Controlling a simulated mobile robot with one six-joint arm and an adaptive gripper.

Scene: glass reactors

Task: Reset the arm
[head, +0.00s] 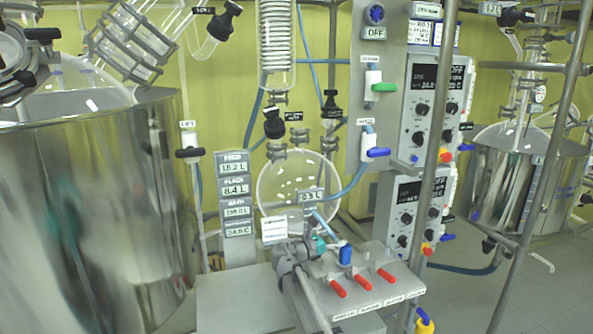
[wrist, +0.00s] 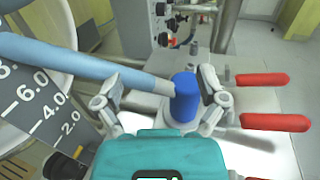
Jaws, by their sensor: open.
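My gripper (wrist: 158,84) is open in the wrist view, one finger on each side of the frame's middle. A blue cap (wrist: 184,98) stands upright between the fingers, close to the right one; I cannot tell whether they touch. In the head view my arm reaches over the front of the grey panel, and my gripper (head: 332,243) is small beside the same blue cap (head: 345,255). The fingertips are hard to make out there. A blue-grey hose (wrist: 90,62) crosses the wrist view in front of the left finger and ends near the cap.
Red handles (head: 370,286) stick out along the grey panel (head: 404,289); two show at the right of the wrist view (wrist: 275,122). A round glass flask (head: 282,190) stands behind. A large steel vessel (head: 90,220) fills the left. Metal posts (head: 428,150) stand at the right.

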